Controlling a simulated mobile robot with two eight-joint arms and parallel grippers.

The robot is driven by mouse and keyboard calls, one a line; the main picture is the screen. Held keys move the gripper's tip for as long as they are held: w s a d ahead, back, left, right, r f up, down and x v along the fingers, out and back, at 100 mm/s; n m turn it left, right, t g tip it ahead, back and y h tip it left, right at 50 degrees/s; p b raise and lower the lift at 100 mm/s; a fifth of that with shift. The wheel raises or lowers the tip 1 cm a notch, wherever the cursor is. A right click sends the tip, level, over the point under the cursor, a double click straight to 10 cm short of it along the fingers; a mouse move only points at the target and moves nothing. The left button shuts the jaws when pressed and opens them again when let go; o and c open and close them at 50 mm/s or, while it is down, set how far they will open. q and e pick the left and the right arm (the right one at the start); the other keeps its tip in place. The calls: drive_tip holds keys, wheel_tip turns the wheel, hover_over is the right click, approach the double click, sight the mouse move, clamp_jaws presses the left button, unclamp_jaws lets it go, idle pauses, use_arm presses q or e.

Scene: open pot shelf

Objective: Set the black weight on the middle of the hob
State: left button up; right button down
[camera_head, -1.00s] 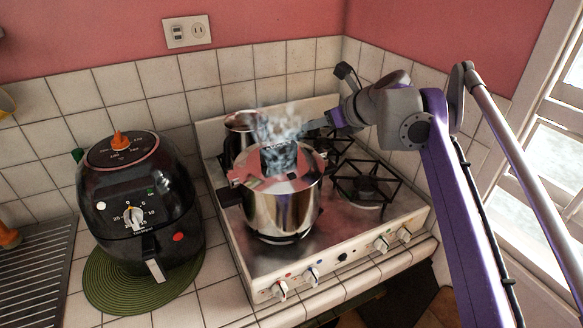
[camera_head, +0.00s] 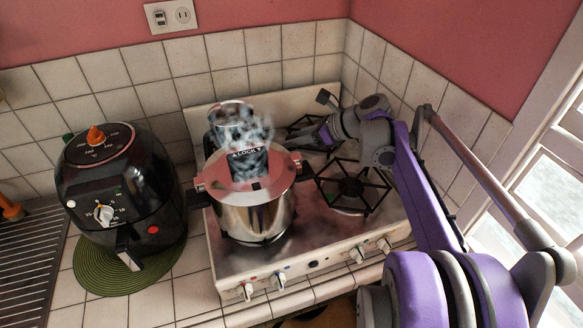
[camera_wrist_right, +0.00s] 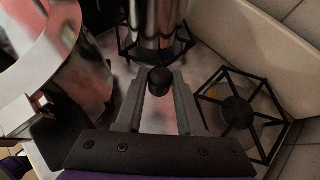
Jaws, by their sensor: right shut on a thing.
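My right gripper (camera_wrist_right: 159,88) is shut on a small, dark, rounded thing, which I take for the black weight (camera_wrist_right: 159,81), between its fingertips. In the right wrist view the hob (camera_wrist_right: 125,75) shows beneath it, between burner grates; I cannot tell whether the weight touches it. In the head view my right gripper (camera_head: 322,135) is at the back of the hob (camera_head: 315,232), right of the steaming pot; the weight cannot be made out there. My left gripper is not in view.
A steel pot (camera_head: 255,215) with a reddish lid and a dark label stands front left on the hob, steaming. A tall steel pot (camera_wrist_right: 157,22) stands behind it. A black grate (camera_head: 352,188) at right is empty. A black air fryer (camera_head: 120,195) stands left on a green mat (camera_head: 100,275).

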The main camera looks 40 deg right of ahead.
drive_tip(key=f, duration=0.5)
drive_tip(key=shift+s+a+f, duration=0.1)
drive_tip(key=shift+a+f, duration=0.05)
drive_tip(key=shift+a, duration=0.05)
drive_tip(key=shift+d+f, duration=0.1)
drive_tip(key=shift+f, duration=2.25)
drive_tip(key=shift+f+b, duration=0.1)
drive_tip(key=shift+b, duration=0.2)
drive_tip(key=c, duration=0.5)
unclamp_jaws()
drive_tip(key=shift+r, duration=0.25)
drive_tip(key=v, duration=1.1)
drive_tip(key=shift+s+d+r, duration=0.15)
drive_tip(key=shift+s+d, duration=0.05)
drive_tip(key=shift+s, duration=0.15)
